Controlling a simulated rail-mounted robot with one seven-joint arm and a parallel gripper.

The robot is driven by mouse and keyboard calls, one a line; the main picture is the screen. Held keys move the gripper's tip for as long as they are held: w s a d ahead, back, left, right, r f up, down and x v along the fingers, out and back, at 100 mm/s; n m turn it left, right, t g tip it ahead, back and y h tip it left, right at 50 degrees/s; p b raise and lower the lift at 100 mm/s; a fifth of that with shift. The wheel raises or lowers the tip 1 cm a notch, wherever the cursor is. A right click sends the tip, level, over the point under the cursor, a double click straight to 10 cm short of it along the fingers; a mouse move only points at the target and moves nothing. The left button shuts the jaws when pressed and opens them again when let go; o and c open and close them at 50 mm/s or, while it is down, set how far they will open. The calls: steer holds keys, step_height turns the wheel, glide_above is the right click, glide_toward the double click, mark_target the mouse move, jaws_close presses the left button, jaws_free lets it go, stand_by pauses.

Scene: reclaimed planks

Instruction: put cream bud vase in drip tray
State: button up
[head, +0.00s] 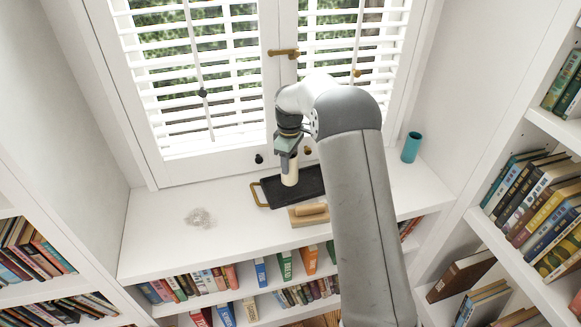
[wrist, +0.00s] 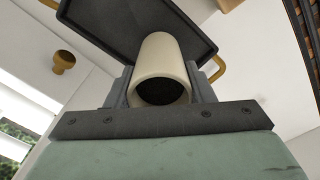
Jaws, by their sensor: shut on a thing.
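The cream bud vase (head: 289,178) is a small pale cylinder held upright below my gripper (head: 288,160). In the wrist view the vase (wrist: 160,62) shows its round dark opening towards the camera, between the two fingers of my gripper (wrist: 163,85). My gripper is shut on it. The drip tray (head: 265,190) is a black rectangular tray with brass handles on the white window shelf. In the wrist view the tray (wrist: 95,20) lies beyond the vase. The vase is over the tray; whether its base touches the tray floor I cannot tell.
A wooden block-like object (head: 308,214) sits just in front of the tray. A teal cylinder (head: 411,147) stands at the right of the shelf, and a clear, crumpled-looking thing (head: 199,217) lies at the left. The shelf (head: 155,235) is otherwise bare at the left. Shuttered windows are behind.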

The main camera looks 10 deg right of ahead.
mark_target(290, 168)
steer(key=shift+w+d+f, duration=0.2)
steer(key=shift+w+f, duration=0.1)
steer(key=shift+f, duration=1.65)
steer(key=shift+f, duration=0.25)
steer(key=o, duration=1.1)
steer(key=shift+c, duration=0.2)
steer(key=shift+r, duration=0.1)
